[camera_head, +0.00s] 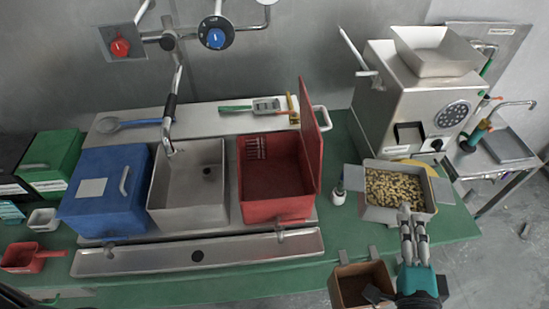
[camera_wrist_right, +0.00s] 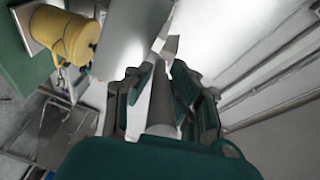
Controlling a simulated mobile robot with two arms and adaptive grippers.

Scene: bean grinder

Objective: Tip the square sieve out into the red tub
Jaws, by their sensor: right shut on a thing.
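The square sieve (camera_head: 367,212) is a grey metal square pan full of pale beans (camera_head: 398,188), at the right of the head view. It looks about level, with wing-like side plates. My right gripper (camera_head: 412,225) is shut on its near side, probably on a handle; the fingers partly hide the grip. In the right wrist view, a grey metal sheet, likely the sieve (camera_wrist_right: 135,40), lies beyond the fingers (camera_wrist_right: 160,85). The red tub (camera_head: 270,208) stands open on the counter left of the sieve, its red lid (camera_head: 310,135) raised on the right side. My left gripper is not in view.
A steel sink (camera_head: 187,215) and a blue box (camera_head: 105,210) stand left of the tub. A small white bottle (camera_head: 338,194) stands between tub and sieve. The grinder (camera_head: 410,105) is behind the sieve. A yellow container (camera_wrist_right: 75,38) is beside it; a brown box (camera_head: 360,272) is below.

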